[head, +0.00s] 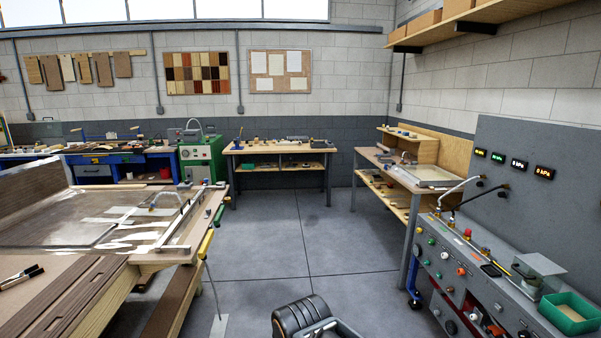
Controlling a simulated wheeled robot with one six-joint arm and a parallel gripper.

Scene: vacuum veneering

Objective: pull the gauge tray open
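A grey control console (450,265) stands at the right, with coloured knobs and buttons on its sloped front. Low on its front, a red-lined recess or tray (478,318) holds small white and dark items; I cannot tell whether this is the gauge tray or how far out it sits. Several lit gauge displays (519,163) are on the grey panel above the console. My gripper is not clearly in view; only a dark ribbed part of my arm shows at the bottom centre, well left of the console.
A green open bin (570,314) sits on the console's near end. A large veneering table (110,255) with a framed press fills the left. A workbench (279,148) stands at the back, and a side bench (392,180) stands beyond the console. The grey floor (300,235) between them is clear.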

